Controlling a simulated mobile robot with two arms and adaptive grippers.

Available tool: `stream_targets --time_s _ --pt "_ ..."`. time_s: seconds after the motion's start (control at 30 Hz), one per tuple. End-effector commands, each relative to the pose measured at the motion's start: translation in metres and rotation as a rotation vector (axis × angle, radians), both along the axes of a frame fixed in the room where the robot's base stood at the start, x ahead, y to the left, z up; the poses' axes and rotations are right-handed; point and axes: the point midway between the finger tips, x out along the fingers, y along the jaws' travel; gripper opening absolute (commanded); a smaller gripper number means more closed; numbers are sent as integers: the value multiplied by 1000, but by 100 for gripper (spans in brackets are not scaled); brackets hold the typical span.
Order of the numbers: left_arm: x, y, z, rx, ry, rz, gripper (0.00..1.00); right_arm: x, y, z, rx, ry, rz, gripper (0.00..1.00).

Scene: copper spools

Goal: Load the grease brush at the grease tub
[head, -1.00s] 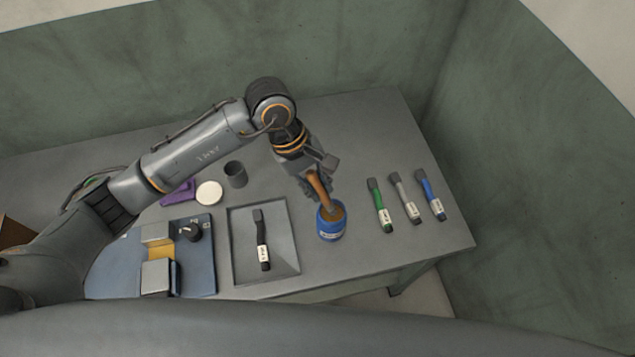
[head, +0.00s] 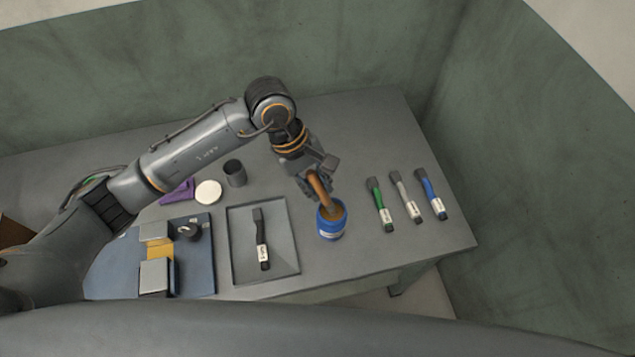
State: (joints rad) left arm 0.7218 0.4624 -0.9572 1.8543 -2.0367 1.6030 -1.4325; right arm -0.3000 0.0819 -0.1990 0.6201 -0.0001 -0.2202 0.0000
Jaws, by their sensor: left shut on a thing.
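The grease tub (head: 331,228) is a small blue open tub with a pale label and brown grease inside, near the front edge of the table. My left gripper (head: 314,188) is just above and behind it, shut on the orange-brown handle of the grease brush (head: 320,189). The brush is tilted, and its lower end is down inside the mouth of the tub. The bristles are hidden in the tub. My right gripper is not in view.
A grey tray (head: 284,262) with a black tool (head: 261,240) lies left of the tub. Green (head: 380,203), grey (head: 405,198) and blue (head: 431,194) tools lie to the right. A dark cup (head: 235,174), white disc (head: 208,192) and blue fixture board (head: 202,271) are further left.

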Motion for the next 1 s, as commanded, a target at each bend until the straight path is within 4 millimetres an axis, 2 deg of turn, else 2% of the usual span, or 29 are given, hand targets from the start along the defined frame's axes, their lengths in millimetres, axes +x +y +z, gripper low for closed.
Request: stream_targets --time_s 1.0 --pt "-1 1 -2 3 3 0 0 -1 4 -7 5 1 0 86"
